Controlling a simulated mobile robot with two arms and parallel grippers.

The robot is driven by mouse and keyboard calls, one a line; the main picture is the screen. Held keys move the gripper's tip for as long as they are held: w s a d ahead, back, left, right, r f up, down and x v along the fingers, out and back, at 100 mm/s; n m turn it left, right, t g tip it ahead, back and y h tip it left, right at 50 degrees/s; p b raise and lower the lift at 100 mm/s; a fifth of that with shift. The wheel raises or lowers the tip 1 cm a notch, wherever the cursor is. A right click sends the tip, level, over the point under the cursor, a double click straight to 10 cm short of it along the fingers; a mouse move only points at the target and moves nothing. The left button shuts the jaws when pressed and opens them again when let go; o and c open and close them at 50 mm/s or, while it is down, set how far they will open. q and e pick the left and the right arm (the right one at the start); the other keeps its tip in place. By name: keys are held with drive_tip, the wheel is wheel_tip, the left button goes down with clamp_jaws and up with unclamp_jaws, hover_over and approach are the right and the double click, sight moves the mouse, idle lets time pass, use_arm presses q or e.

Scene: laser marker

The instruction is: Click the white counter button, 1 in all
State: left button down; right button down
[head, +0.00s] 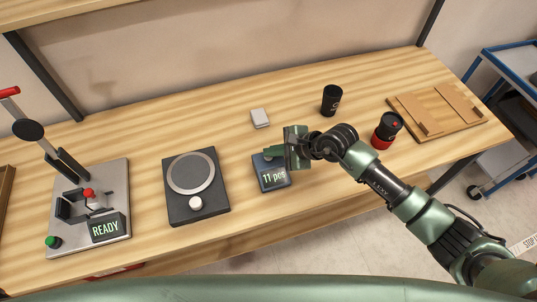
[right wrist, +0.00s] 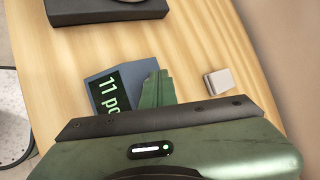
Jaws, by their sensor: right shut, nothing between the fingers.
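The blue-grey counter box (head: 272,184) sits on the wooden table, its green display reading "11 pcs". My right gripper (head: 270,153) is shut and empty, with its fingertips over the back edge of the counter. In the right wrist view the green fingers (right wrist: 157,88) cover part of the counter (right wrist: 100,78), beside its display. I cannot see a white button on the counter; the fingers may hide it. I cannot tell whether the fingertips touch the counter. My left gripper is not in view.
A dark device with a ring and white knob (head: 195,203) stands left of the counter. A press with a READY display (head: 107,228) is farther left. A small white block (head: 260,118), black cup (head: 331,100), red-and-black container (head: 386,131) and wooden tray (head: 399,107) lie behind and right.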

sight(272, 158)
idle(0.4)
drive_tip(key=shift+r+p, duration=0.55)
drive_tip(key=shift+r, duration=0.3)
drive_tip(key=shift+r+p, duration=1.65)
drive_tip(key=shift+r, duration=0.9)
